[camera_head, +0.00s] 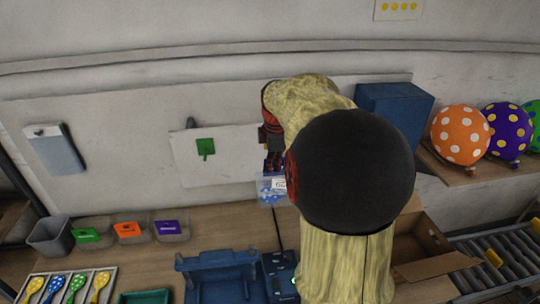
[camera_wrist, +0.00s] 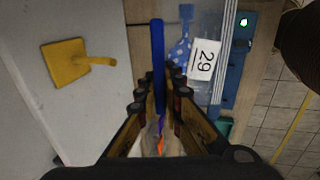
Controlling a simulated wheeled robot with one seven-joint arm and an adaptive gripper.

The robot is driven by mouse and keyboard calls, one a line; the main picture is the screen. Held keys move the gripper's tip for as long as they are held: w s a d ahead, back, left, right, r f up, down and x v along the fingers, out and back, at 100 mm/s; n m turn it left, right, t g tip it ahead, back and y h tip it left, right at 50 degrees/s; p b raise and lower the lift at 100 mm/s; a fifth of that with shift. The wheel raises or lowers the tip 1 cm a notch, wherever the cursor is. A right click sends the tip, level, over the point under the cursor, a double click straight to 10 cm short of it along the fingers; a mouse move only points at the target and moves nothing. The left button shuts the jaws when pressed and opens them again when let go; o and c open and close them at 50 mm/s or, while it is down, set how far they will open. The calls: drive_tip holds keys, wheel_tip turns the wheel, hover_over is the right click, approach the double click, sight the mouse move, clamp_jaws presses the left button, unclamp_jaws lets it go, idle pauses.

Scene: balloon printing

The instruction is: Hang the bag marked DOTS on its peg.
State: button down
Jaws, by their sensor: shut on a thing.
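My gripper (camera_head: 273,158) is shut on the blue top strip (camera_wrist: 158,60) of a clear bag (camera_head: 270,189), which hangs below it. The bag has a white label reading 29 (camera_wrist: 203,59) and a blue dotted piece (camera_wrist: 180,50) inside or behind it. No word DOTS is readable on it. A green plate with a short peg (camera_head: 205,147) is on the white wall panel (camera_head: 190,172), left of my gripper. In the wrist view, a yellow plate with a peg (camera_wrist: 66,66) is on the panel, left of the bag and apart from it. My arm hides part of the panel.
Below are a blue fixture (camera_head: 218,272) and bins with green, orange and purple pieces (camera_head: 127,231) on the wooden bench. A blue box (camera_head: 395,105) and dotted balloons (camera_head: 460,133) stand right. An open carton (camera_head: 430,265) is lower right.

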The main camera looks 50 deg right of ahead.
drive_tip(key=w+d+p, duration=0.2)
drive_tip(key=w+d, duration=0.3)
drive_tip(key=w, duration=0.1)
drive_tip(key=shift+f, duration=0.15)
idle(0.8)
drive_tip(key=shift+w+d+f, duration=0.1)
drive_tip(key=shift+w+f, duration=0.05)
idle(0.5)
drive_tip(key=c, duration=2.2)
unclamp_jaws()
drive_tip(key=shift+o, duration=1.1)
drive_tip(key=shift+w+d+f, duration=0.3)
drive_tip(key=shift+w+d, duration=0.05)
drive_tip(key=shift+w, duration=0.05)
drive_tip(key=o, duration=0.3)
